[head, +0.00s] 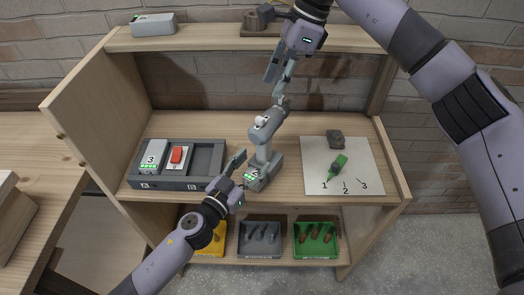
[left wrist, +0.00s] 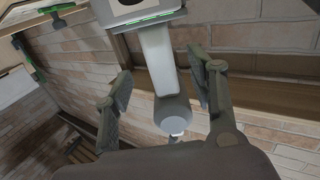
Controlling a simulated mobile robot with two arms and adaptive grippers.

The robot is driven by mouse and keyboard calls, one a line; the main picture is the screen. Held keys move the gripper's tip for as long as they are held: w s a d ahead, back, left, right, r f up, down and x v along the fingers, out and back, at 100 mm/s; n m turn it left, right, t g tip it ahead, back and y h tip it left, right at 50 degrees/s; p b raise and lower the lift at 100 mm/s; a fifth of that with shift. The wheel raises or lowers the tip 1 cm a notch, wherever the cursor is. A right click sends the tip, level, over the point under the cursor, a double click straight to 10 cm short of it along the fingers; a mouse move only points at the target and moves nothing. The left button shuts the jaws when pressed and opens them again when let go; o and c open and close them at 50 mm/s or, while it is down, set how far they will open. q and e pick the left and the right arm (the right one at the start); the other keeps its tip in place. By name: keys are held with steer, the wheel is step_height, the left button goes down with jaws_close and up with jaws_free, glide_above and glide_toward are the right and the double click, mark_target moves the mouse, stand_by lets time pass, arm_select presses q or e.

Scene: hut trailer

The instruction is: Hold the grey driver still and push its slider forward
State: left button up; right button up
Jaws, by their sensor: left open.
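The grey driver (head: 266,133) stands upright on its battery base, marked 2 with green lights, on the middle shelf. A pale knob (head: 262,120) shows on its body; I cannot tell whether this is the slider. My left gripper (head: 230,171) is open just left of the driver's base. In the left wrist view, the driver's pale handle (left wrist: 158,65) shows between the spread fingers (left wrist: 160,85); no clear contact shows. My right gripper (head: 274,87) comes down from above, its fingers apart, close to the driver's nose. I cannot tell whether it touches.
A dark tray (head: 208,157) at left holds a grey battery (head: 151,157) and a red block (head: 178,157). Yellow, grey and green bins (head: 316,257) stand below.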

mark_target(260, 154)
arm_select(q)
steer(key=shift+x, duration=2.8)
jaws_close()
